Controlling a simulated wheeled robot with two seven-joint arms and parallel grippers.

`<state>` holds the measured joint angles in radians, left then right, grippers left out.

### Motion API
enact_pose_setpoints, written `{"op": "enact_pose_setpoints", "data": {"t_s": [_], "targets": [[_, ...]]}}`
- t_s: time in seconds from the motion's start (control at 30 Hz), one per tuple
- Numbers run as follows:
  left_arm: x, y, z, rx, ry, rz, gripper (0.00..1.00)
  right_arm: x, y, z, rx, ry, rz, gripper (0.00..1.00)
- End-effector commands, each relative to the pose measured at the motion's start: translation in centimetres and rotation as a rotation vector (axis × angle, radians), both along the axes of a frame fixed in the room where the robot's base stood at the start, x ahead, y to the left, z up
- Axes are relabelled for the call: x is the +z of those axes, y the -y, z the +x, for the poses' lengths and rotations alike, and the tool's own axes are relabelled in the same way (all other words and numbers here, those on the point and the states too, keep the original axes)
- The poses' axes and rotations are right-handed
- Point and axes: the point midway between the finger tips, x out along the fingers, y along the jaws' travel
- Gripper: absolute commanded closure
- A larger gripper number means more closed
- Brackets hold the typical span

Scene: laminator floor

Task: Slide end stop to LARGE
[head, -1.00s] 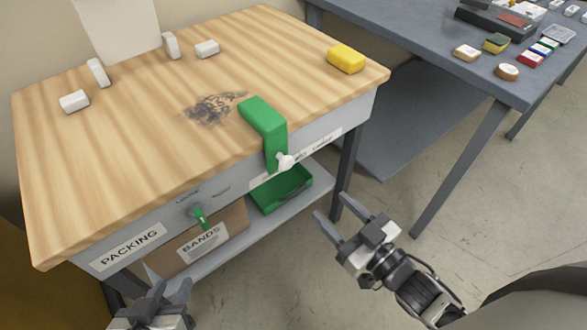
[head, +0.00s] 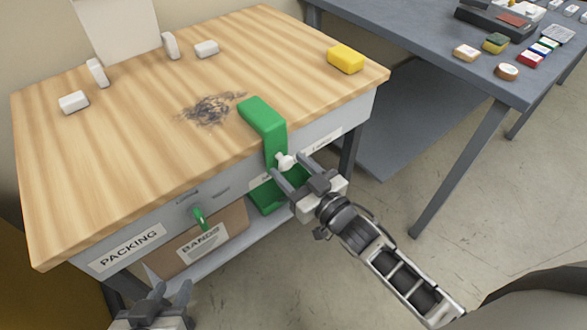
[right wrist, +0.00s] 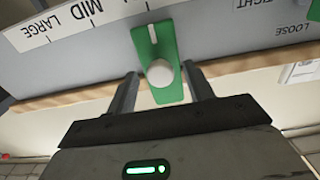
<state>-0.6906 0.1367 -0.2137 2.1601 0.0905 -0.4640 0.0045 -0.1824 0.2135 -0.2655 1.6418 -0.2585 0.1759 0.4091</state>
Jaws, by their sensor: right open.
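The green end stop (head: 263,122) hooks over the wooden bench's front edge, with a white knob (head: 284,160) on its front. In the right wrist view, upside down, the stop (right wrist: 152,42) stands beside the MID mark on the scale strip (right wrist: 62,22). LARGE is further left there, beyond MID. My right gripper (head: 290,166) is open at the knob. Its fingers stand on either side of the knob (right wrist: 160,73) in the right wrist view; contact cannot be told. My left gripper (head: 172,290) is open and empty, low in front of the bench.
A small green lever (head: 199,218) hangs on the bench front, left of the stop. A green tray (head: 265,200) and a cardboard BANDS box (head: 225,230) are on the shelf below. A yellow block (head: 346,59) lies on the bench top. A grey table (head: 420,50) stands to the right.

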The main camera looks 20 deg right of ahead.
Motion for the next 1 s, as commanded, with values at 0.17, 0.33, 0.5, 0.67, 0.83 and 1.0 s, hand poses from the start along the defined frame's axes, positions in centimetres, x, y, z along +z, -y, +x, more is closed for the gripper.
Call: {"op": "enact_pose_setpoints", "data": {"t_s": [0.17,0.33,0.5,0.67,0.83,1.0], "targets": [[0.0,0.0,0.0,0.000,0.001,0.000,0.64,0.0,0.0,0.0,0.000,0.000,0.000,0.79],[0.1,0.0,0.1,0.000,0.003,-0.001,0.64,0.0,0.0,0.0,0.000,0.000,0.000,1.00],[0.3,0.0,0.2,0.000,0.005,0.000,0.64,0.0,1.0,0.3,-0.001,0.000,-0.003,1.00],[0.5,0.0,0.2,0.000,0.006,0.003,0.64,0.1,3.9,1.4,-0.003,0.002,-0.008,1.00],[0.3,0.0,0.2,-0.001,0.005,0.004,0.64,0.0,8.1,2.9,-0.004,0.002,-0.009,1.00],[-0.2,0.0,0.2,0.000,0.004,0.000,0.64,-0.1,11.7,4.2,-0.003,0.003,-0.008,1.00]]}}
